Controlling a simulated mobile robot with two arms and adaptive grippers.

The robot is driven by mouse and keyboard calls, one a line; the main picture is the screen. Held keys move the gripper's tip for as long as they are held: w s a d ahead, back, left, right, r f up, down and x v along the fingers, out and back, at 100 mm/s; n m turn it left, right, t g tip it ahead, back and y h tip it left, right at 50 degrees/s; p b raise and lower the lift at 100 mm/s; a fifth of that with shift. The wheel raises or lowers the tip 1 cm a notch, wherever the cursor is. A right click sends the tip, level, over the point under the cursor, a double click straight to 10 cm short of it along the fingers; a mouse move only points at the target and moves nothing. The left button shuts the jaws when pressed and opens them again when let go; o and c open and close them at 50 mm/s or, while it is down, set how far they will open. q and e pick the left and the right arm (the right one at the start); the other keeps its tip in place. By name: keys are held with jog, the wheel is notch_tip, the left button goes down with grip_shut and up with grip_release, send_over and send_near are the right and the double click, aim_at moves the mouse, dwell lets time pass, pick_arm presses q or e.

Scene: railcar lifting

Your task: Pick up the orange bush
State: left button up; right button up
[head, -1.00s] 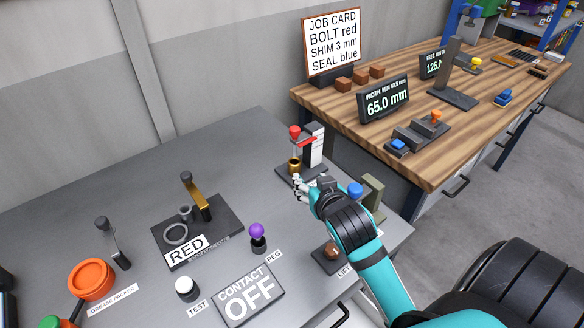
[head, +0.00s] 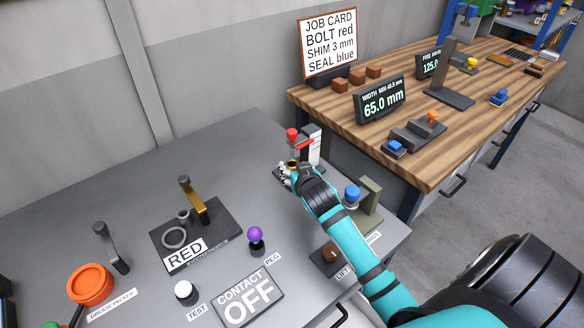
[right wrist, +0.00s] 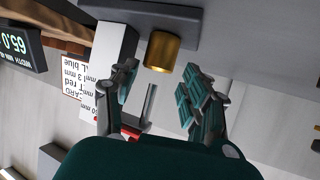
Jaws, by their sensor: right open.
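The orange-gold bush (head: 292,164) is a short metal cylinder standing on the dark base of a small press with a red lever and knob. The gripper partly hides it in the head view. In the right wrist view the bush (right wrist: 162,52) stands upside down in the picture, just beyond the fingertips and roughly between them. My right gripper (head: 285,174) is at the press, close beside the bush. The right wrist view shows its fingers (right wrist: 158,85) spread and empty, with no visible contact on the bush. My left gripper is not in view.
The press's white post (head: 313,146) stands close behind the bush, its red lever (head: 303,143) above. A blue-knobbed fixture (head: 352,194) sits right of my forearm. A purple-knobbed peg (head: 255,236) stands nearer the front.

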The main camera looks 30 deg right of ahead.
aim_at(293, 166)
jog(key=x, duration=0.4)
jog(key=shift+w+d+f+p, duration=0.1)
jog(key=shift+w+d+p, duration=0.1)
jog(key=shift+p, duration=0.2)
grip_shut()
